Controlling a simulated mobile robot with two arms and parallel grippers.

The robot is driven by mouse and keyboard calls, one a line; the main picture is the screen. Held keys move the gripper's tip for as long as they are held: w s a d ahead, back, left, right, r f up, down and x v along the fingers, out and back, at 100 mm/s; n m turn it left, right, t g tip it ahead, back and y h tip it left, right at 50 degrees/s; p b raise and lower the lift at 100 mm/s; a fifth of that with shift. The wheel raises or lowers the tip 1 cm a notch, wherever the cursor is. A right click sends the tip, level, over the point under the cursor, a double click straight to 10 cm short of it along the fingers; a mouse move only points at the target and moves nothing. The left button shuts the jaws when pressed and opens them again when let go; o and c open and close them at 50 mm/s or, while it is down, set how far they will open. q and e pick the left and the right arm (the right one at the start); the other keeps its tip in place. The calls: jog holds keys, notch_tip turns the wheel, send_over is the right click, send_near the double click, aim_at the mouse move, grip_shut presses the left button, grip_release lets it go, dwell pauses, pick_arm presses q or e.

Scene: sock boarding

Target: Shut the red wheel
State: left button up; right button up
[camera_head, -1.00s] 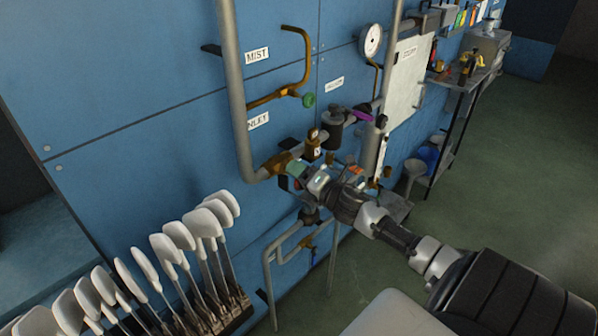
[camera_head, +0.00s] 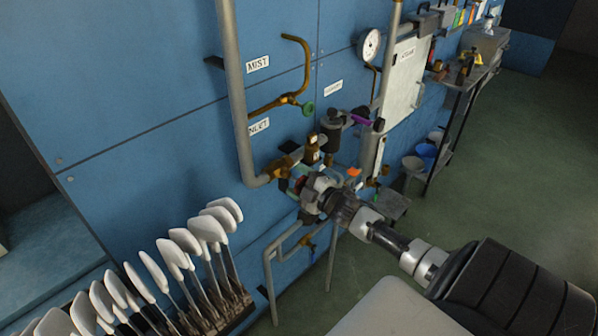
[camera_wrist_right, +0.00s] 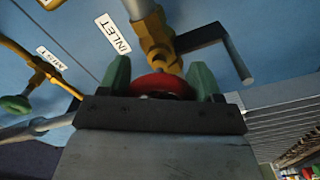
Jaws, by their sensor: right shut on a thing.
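The red wheel (camera_wrist_right: 158,85) shows in the right wrist view, in front of the brass valve body (camera_wrist_right: 158,45) on the inlet pipe. My right gripper (camera_wrist_right: 160,80) has a green finger on each side of the wheel and is shut on it. The wheel's lower part is hidden behind the gripper's dark front plate. In the head view my right gripper (camera_head: 297,184) is at the brass fitting at the pipe's lower bend, and I cannot make out the wheel there. My left gripper is not in view.
A grey pipe (camera_head: 236,100) runs down the blue panel beside the MIST and INLET labels. A green knob (camera_head: 308,109) and a purple-handled valve (camera_head: 360,120) are above my gripper. White sock forms (camera_head: 205,228) stand in a rack at lower left. A shelf (camera_head: 465,80) stands at right.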

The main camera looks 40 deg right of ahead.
jog(key=m+p, duration=0.1)
jog(key=m, duration=0.3)
jog(key=shift+m, duration=0.3)
jog(key=m+p, duration=0.1)
jog(key=m, duration=0.2)
jog(key=shift+a+f+m, duration=0.1)
jog(key=shift+a+m, duration=0.05)
jog(key=shift+m, duration=0.25)
jog(key=m+p, duration=0.1)
jog(key=m, duration=0.2)
jog(key=shift+a+f+m, duration=0.1)
jog(key=shift+m, duration=0.2)
jog(key=m, duration=0.3)
jog(key=shift+a+m, duration=0.1)
jog(key=shift+m, duration=0.2)
jog(key=m, duration=0.3)
jog(key=shift+a+m, duration=0.1)
jog(key=shift+m, duration=0.2)
jog(key=m+b, duration=0.1)
jog(key=m, duration=0.2)
jog(key=shift+s+a+m, duration=0.1)
jog(key=shift+m, duration=0.2)
jog(key=m+b, duration=0.1)
jog(key=m, duration=0.3)
jog(key=shift+r+m+b, duration=0.2)
jog(key=shift+m+b, duration=0.4)
jog(key=shift+m, duration=1)
